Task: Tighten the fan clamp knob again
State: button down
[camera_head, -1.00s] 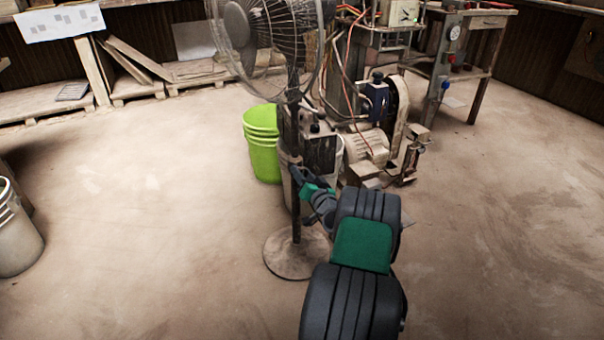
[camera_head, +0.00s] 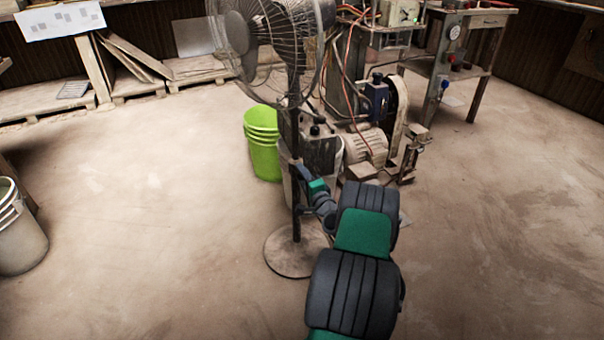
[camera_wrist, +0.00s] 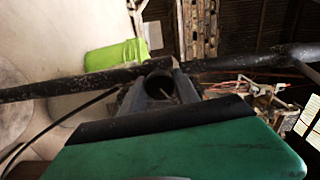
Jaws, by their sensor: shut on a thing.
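The pedestal fan (camera_head: 262,38) stands on a round base (camera_head: 290,262) with its dark pole (camera_head: 296,222) upright. My gripper (camera_head: 299,172) is at the pole, about halfway up, on its right side. In the wrist view the pole (camera_wrist: 60,88) runs across the picture, and my gripper (camera_wrist: 160,88) is closed around a dark round part at the clamp. In the head view the knob is hidden by my gripper.
A green bucket (camera_head: 263,158) and a dusty machine with a motor (camera_head: 366,147) stand close behind the pole. A pale bucket (camera_head: 18,235) is at the left edge. A workbench (camera_head: 480,18) stands at the back right. The floor left and right is clear.

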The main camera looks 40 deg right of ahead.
jog(key=m+p, duration=0.2)
jog(key=m, duration=0.4)
dwell(0.5)
jog(key=c, duration=0.9)
grip_release()
jog(key=p+v, duration=0.2)
jog(key=v, duration=0.5)
jog(key=shift+s+a, duration=0.15)
jog(key=shift+s, duration=0.2)
